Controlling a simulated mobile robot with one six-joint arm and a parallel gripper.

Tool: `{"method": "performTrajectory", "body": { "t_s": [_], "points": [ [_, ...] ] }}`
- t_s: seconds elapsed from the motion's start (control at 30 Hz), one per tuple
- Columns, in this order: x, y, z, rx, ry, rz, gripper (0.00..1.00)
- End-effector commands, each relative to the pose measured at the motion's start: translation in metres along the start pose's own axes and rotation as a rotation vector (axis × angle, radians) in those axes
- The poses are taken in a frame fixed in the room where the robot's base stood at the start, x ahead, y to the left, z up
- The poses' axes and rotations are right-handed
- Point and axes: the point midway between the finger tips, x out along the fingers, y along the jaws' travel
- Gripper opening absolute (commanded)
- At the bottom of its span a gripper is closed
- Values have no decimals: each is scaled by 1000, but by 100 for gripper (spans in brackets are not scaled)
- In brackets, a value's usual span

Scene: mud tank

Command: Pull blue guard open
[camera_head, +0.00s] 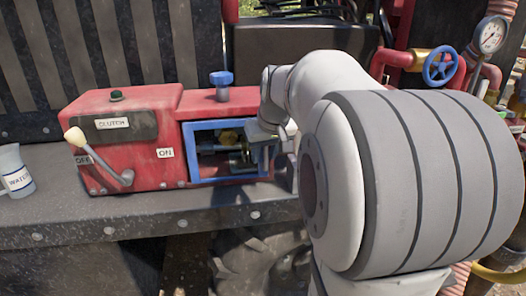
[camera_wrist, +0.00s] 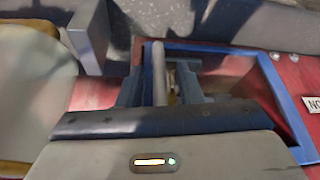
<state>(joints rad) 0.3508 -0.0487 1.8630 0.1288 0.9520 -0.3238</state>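The blue guard frame (camera_head: 226,183) surrounds a window in the front of a red box (camera_head: 120,110), with a dark mechanism visible inside. In the wrist view, the blue frame (camera_wrist: 285,95) lies to the right of my gripper. My gripper (camera_head: 262,132) is at the window's right side, partly hidden by my arm. In the wrist view, my gripper's fingers (camera_wrist: 160,85) stand on either side of a grey bar (camera_wrist: 159,72). I cannot tell whether they press on it. A dark blue-grey panel (camera_wrist: 90,36) stands at upper left; I cannot tell whether it belongs to the guard.
A lever with a pale knob (camera_head: 76,138) sticks out of the box's left front. A blue knob (camera_head: 221,79) stands on top. A white mug (camera_head: 15,172) sits at the left on the metal ledge (camera_head: 150,215). Pipes, a blue valve wheel (camera_head: 441,67) and gauge (camera_head: 489,36) are at right.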

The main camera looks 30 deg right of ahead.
Motion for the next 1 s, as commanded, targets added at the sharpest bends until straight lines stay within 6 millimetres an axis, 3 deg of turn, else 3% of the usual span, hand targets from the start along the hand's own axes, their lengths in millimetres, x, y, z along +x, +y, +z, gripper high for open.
{"method": "performTrajectory", "body": {
  "t_s": [0.07, 0.47, 1.0],
  "points": [
    [0, 0, 0, 0, 0, 0, 33],
    [0, 0, 0, 1, 0, 0, 0],
    [-1, 4, 2, 12, 1, 7, 0]
  ]
}}
